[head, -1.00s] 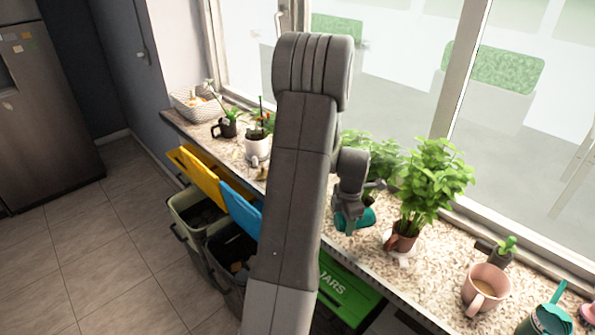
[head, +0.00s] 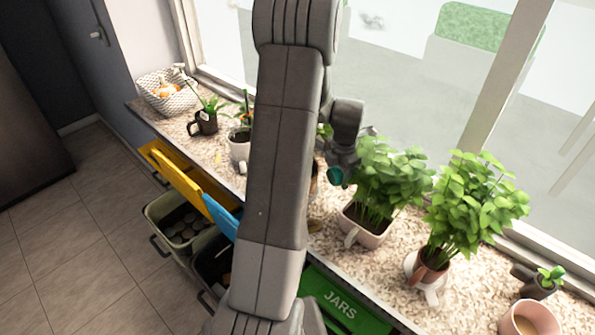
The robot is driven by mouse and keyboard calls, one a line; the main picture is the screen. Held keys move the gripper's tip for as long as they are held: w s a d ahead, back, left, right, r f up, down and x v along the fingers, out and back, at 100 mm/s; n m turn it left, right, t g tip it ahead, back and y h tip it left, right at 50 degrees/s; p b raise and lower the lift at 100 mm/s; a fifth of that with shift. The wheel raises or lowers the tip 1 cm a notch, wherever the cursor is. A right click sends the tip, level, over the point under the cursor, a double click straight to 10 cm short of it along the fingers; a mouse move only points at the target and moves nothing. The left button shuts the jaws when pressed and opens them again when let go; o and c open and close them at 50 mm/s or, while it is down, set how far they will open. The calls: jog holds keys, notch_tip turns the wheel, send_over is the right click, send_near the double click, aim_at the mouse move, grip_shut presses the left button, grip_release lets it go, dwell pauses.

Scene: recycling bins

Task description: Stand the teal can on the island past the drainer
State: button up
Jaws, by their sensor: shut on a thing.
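The teal can (head: 335,177) shows as a small teal patch at the end of my arm. My gripper (head: 341,166) is shut on it. They appear over the speckled sill counter, left of the leafy plants; the height above the counter is hard to judge. Most of the can is hidden by my gripper and arm. I cannot make out a drainer or an island in this view.
Two bushy plants, in a pale planter (head: 367,232) and a brown pot (head: 428,268), stand right of my gripper. A pink mug (head: 530,321) is at lower right. Bins with yellow (head: 181,175) and green (head: 341,304) lids line the front.

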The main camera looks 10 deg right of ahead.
jog(key=p, duration=0.2)
send_near(334, 203)
notch_tip(334, 203, down, 5)
jog(key=shift+w+a+f, duration=0.1)
jog(key=shift+a+f, duration=0.05)
jog(key=shift+f, duration=0.4)
jog(key=shift+f, duration=0.2)
jog(key=o, duration=0.7)
jog(key=shift+r, duration=0.1)
jog(key=shift+r, duration=0.1)
